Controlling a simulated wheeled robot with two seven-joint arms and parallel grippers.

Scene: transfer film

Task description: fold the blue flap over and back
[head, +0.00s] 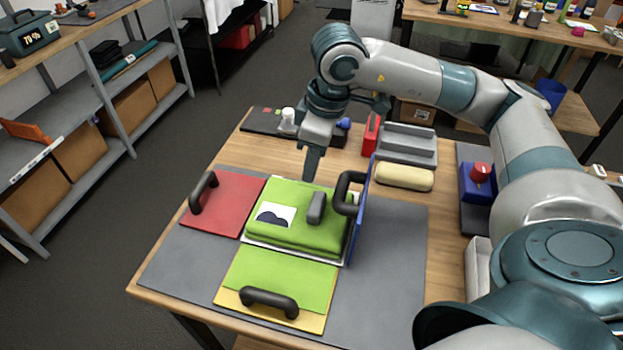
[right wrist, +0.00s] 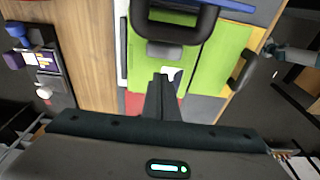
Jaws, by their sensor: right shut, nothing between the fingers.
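The blue flap (head: 359,228) stands nearly upright at the right edge of the folded green cloth (head: 290,234). Its black handle (head: 341,192) sticks out leftward over the cloth. The flap's edge (right wrist: 235,5) and handle (right wrist: 172,32) also show at the top of the right wrist view. My right gripper (head: 310,176) points down over the far edge of the cloth, left of the handle and apart from it. It is shut and empty; its fingertips show in the right wrist view (right wrist: 160,80). My left gripper is out of view.
The red flap (head: 228,205) lies flat at left. The yellow flap (head: 311,322) lies flat in front, with green cloth on it. A grey block (head: 316,207) sits on the cloth. The grey mat (head: 395,270) is bare at right; a beige roll (head: 404,177) and grey tray (head: 408,142) stand behind.

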